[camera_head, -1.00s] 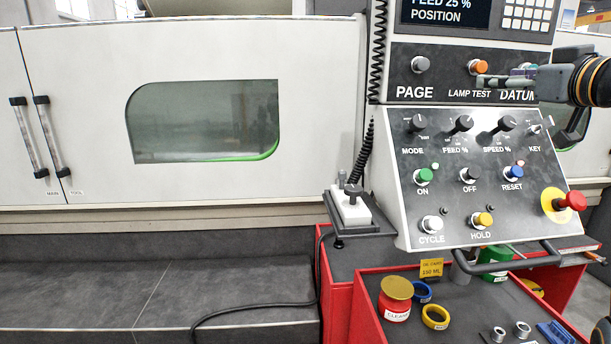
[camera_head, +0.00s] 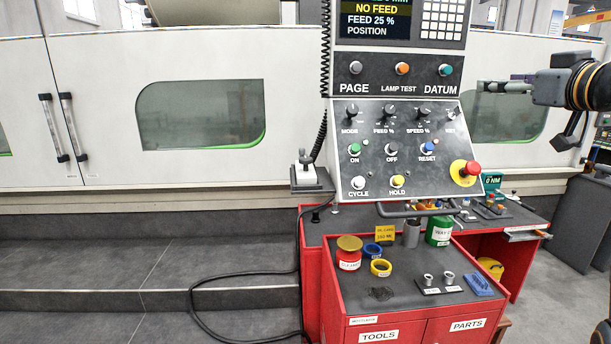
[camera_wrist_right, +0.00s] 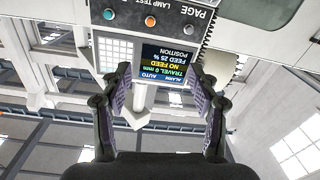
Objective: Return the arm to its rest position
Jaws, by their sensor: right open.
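My right gripper (camera_head: 500,86) is at the right of the head view, in front of the white machine wall. It is right of the control panel (camera_head: 352,170) and looks apart from it. In the right wrist view, its two fingers (camera_wrist_right: 162,80) are spread wide with nothing between them. Beyond them, that view shows the panel's screen (camera_wrist_right: 165,65) upside down. The screen reads "NO FEED" and "FEED 25 %". My left gripper is in neither current view.
A red emergency button (camera_head: 472,167) sits at the panel's right edge. Below stands a red tool cabinet (camera_head: 350,318) with a red-and-gold jar (camera_head: 348,258), tape rings and small metal parts. A black handrail (camera_head: 425,210) juts out under the panel.

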